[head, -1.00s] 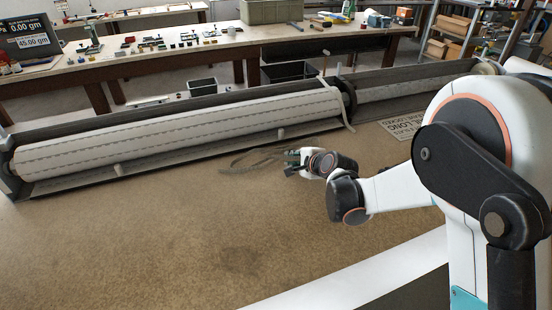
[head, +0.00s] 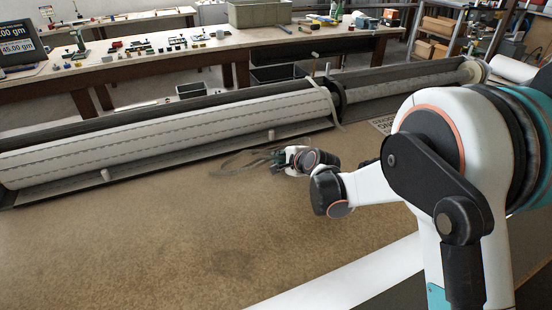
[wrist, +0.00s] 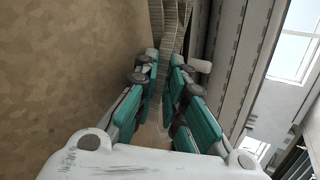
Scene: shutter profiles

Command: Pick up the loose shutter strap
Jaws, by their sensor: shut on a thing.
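The loose shutter strap (head: 236,163) is a grey, slatted, curled band. In the head view it lies in a loop on the brown surface, in front of the long roller. My gripper (head: 279,158) is at the strap's right end, low over the surface. In the wrist view the strap (wrist: 174,40) runs up and away from between the teal-padded fingers of my gripper (wrist: 164,68), which are shut on it. The exact contact is partly hidden by the fingers.
A long roller wrapped in pale shutter profile (head: 180,130) lies just behind the strap. A hanging strap end (head: 338,110) shows at its right end. A workbench (head: 150,65) with small parts stands behind. The brown surface (head: 150,240) in front is clear.

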